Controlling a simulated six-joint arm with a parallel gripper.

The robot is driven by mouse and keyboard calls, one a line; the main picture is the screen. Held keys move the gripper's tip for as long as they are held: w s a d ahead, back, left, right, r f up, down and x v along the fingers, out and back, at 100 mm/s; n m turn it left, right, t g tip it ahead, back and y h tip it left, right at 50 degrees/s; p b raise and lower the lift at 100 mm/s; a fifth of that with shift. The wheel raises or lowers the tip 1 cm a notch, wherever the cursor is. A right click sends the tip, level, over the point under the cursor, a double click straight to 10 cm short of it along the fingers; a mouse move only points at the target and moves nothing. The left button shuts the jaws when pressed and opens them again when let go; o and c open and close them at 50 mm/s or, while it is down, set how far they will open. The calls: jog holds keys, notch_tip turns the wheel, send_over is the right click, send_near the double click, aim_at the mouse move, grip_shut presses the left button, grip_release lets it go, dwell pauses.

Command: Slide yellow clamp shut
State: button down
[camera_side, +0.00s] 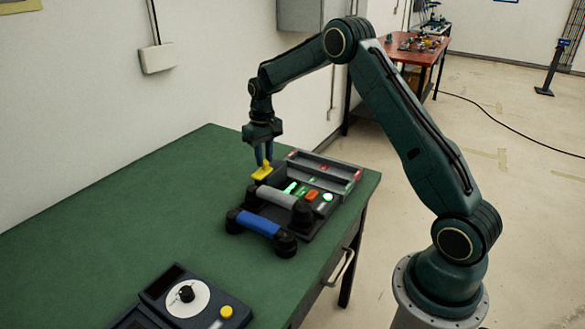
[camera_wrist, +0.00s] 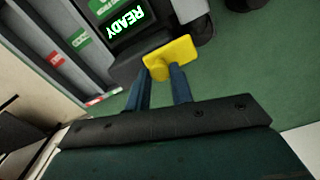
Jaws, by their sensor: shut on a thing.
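The yellow clamp (camera_side: 262,170) sits at the back left end of a dark phone unit (camera_side: 318,229) on the green table. In the wrist view the yellow clamp (camera_wrist: 172,58) is a flat plate with a raised part, next to the unit's dark edge. My gripper (camera_side: 264,159) points down from above, with its blue fingers at the clamp. In the wrist view my gripper (camera_wrist: 160,82) has its two fingertips against the clamp's near part, shut on it. The fingertips hide part of the clamp.
A grey-handled handset (camera_side: 277,197) and a blue-handled handset (camera_side: 258,224) lie in front. A grey tray (camera_side: 325,172) with red and green labels borders the unit. A lit green READY screen (camera_wrist: 126,22) shows. A dial device (camera_side: 187,297) stands at the front; the table's left side is clear.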

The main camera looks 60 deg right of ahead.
aim_at(259, 173)
jog(key=shift+a, duration=1.5)
jog(key=c, duration=1.2)
grip_release()
jog(key=shift+d+r, duration=0.1)
jog(key=shift+r, duration=0.55)
notch_tip(259, 173, up, 12)
jog(key=shift+r, duration=0.25)
jog(key=shift+r, duration=0.1)
